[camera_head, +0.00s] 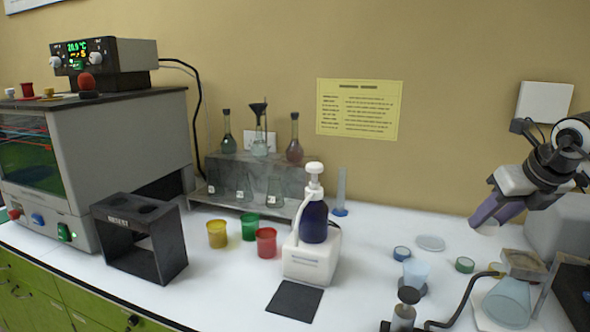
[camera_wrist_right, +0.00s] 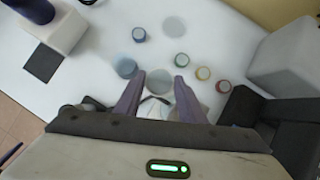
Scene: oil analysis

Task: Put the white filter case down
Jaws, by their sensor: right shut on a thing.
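My right gripper (camera_head: 488,219) comes in from the right and hangs above the white table, its purple fingers pointing down. It is shut on the white filter case (camera_head: 488,229), a small pale round piece at the fingertips. In the right wrist view the case (camera_wrist_right: 159,82) sits between the two fingers (camera_wrist_right: 158,95). It appears held clear of the tabletop. The fingers partly hide it. My left gripper is not in view.
Below lie a flat pale disc (camera_head: 430,243), a blue round case (camera_head: 402,253), a green one (camera_head: 465,265) and a yellow one (camera_head: 497,269). A red one (camera_wrist_right: 222,87) shows too. A translucent cup (camera_head: 415,274) and a glass flask (camera_head: 508,303) stand nearer.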

